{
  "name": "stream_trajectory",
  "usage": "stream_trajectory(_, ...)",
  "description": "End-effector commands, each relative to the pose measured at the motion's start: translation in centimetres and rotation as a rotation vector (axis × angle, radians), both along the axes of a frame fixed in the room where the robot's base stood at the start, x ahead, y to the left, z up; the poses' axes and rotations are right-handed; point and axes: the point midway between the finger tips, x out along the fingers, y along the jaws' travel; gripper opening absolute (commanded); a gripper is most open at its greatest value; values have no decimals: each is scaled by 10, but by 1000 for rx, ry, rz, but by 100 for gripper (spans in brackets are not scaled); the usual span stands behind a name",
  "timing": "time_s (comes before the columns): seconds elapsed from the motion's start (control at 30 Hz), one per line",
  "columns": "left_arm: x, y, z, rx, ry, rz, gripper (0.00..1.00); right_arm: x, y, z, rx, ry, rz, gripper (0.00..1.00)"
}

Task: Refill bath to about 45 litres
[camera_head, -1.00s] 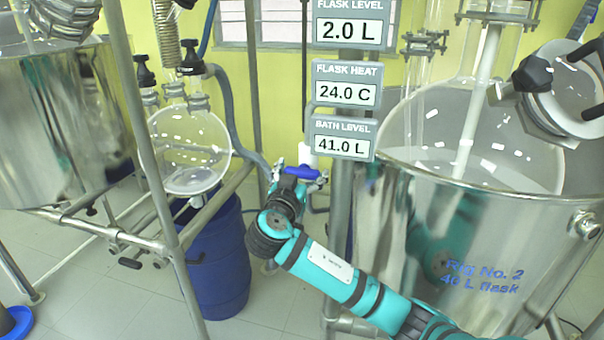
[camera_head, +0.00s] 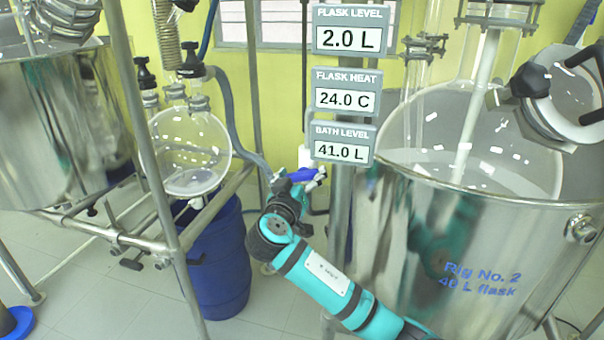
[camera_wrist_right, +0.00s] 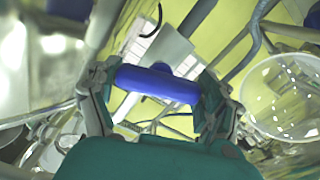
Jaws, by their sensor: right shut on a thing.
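The steel bath (camera_head: 400,220) of Rig No. 2 stands at the right in the head view, with a large glass flask (camera_head: 500,130) inside it. The bath level display (camera_head: 342,145) reads 41.0 L. The flask level display (camera_head: 350,30) reads 2.0 L and the flask heat display (camera_head: 345,92) reads 24.0 C. A blue valve handle (camera_head: 307,174) sits just below the displays. My right gripper (camera_head: 298,182) is shut on this handle, which lies across between the fingers in the right wrist view (camera_wrist_right: 158,83). My left gripper is not in view.
A second steel bath (camera_head: 50,120) stands at the left. A round glass receiver flask (camera_head: 190,150) hangs on a metal frame (camera_head: 155,165) beside it. A blue drum (camera_head: 218,265) stands on the floor below.

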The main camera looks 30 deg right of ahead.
Motion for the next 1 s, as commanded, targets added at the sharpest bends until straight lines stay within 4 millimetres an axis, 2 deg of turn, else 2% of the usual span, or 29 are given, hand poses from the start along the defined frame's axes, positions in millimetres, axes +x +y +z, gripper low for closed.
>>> stream_trajectory(0.5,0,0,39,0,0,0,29,0,0,2,-300,359,1,48)
stream_trajectory(1.0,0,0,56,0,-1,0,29,0,0,0,-448,527,0,48)
